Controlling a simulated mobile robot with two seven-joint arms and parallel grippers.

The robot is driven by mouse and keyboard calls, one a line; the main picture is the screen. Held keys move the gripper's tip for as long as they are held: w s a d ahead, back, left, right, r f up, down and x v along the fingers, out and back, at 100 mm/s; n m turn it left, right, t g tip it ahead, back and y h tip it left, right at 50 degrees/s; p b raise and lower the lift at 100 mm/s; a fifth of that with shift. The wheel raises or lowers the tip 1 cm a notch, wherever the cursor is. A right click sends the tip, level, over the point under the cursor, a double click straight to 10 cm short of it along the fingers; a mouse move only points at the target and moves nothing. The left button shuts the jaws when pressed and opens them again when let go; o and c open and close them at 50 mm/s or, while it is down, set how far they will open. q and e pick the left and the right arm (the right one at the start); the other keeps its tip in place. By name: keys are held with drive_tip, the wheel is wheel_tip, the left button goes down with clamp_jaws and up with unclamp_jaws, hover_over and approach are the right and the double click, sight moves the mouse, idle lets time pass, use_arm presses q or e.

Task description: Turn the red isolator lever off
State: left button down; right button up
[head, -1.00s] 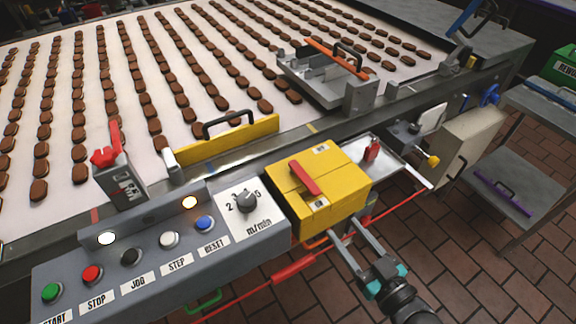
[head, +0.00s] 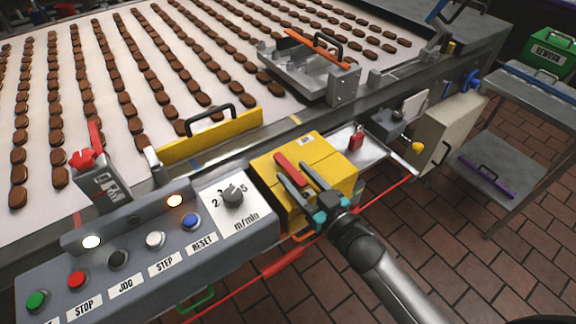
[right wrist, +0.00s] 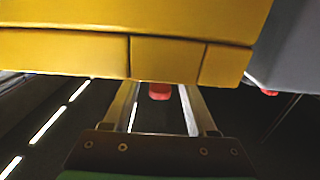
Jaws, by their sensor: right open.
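The red isolator lever (head: 289,167) lies slantwise on top of the yellow isolator box (head: 335,172) beside the control panel. My right gripper (head: 292,173) is open in the head view, its two fingers reaching over the near side of the box. The fingers appear on either side of the lever's near end; I cannot tell if they touch it. In the right wrist view, the yellow box (right wrist: 65,55) fills the top and hides the fingertips. A red piece (right wrist: 159,91) shows between the fingers, just below the box edge. My left gripper is not in view.
The grey control panel (head: 108,236) with buttons and a dial (head: 232,194) adjoins the box on the left. A yellow guard with a black handle (head: 210,136) stands behind. A red padlock (head: 355,138) sits on a metal tray at right.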

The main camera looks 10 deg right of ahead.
sight(288, 166)
drive_tip(key=shift+x, duration=1.8)
clamp_jaws()
